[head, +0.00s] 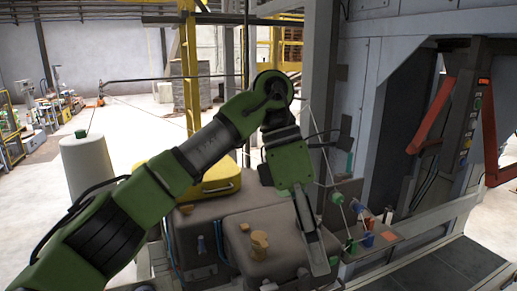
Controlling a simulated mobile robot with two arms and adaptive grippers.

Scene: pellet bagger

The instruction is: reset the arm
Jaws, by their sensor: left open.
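My green and grey left arm comes in from the lower left, bends at an elbow high in the middle, and points down. My left gripper (320,262) is open and seems empty. It hangs in front of the dark grey-brown containers (285,232); I cannot tell whether it touches them. One finger shows clearly as a pale, long plate; the other is hard to make out. My right gripper is not in view.
A yellow case (220,178) lies behind my arm. A small shelf (385,236) with red, blue and green items is just right of the gripper. A grey machine frame (395,90) stands at right. Open floor (125,120) lies at far left.

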